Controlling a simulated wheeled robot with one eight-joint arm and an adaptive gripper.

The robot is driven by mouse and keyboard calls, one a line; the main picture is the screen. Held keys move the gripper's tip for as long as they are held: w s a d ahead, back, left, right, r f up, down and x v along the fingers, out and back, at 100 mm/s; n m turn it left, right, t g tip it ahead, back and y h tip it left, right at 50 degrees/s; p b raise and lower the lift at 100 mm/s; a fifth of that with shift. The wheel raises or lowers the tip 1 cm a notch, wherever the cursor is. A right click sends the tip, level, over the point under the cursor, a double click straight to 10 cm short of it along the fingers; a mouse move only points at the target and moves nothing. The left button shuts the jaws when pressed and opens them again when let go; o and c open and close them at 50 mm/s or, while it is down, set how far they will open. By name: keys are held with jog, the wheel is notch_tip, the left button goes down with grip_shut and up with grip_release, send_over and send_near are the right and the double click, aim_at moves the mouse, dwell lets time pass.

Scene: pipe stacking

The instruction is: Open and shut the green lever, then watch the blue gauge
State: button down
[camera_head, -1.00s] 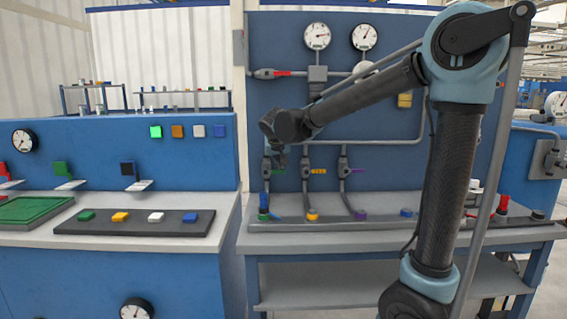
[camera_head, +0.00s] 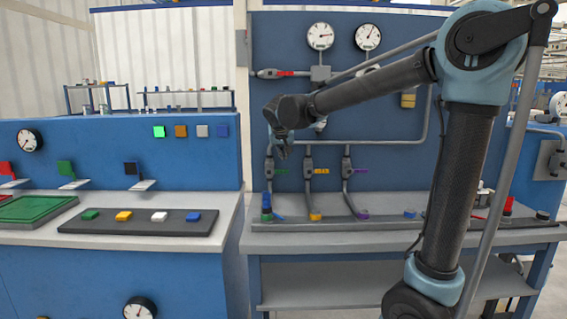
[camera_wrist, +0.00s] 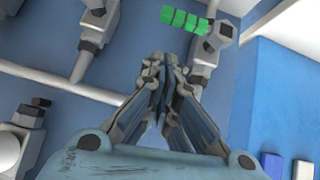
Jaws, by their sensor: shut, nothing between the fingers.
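The green lever (camera_head: 281,171) is a small green handle on a grey valve, leftmost of three in a row on the blue panel. In the wrist view its segmented green handle (camera_wrist: 187,19) lies just beyond and right of my fingertips, with no grip on it. My gripper (camera_head: 283,154) is just above that valve in the head view. In the wrist view my gripper (camera_wrist: 166,62) has its fingers together and empty. Two white-faced gauges (camera_head: 320,36) and (camera_head: 368,37) sit high on the panel; no face is clearly blue.
Valves with an orange handle (camera_head: 321,171) and a purple handle (camera_head: 360,170) stand to the right. A red-handled valve (camera_head: 285,73) is above. A grey bench (camera_head: 400,238) runs below. Grey pipes (camera_wrist: 60,82) cross close by in the wrist view.

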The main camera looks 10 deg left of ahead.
jog(key=v, duration=0.9)
jog(key=shift+s+d+r, duration=0.25)
jog(key=shift+d+r, duration=0.05)
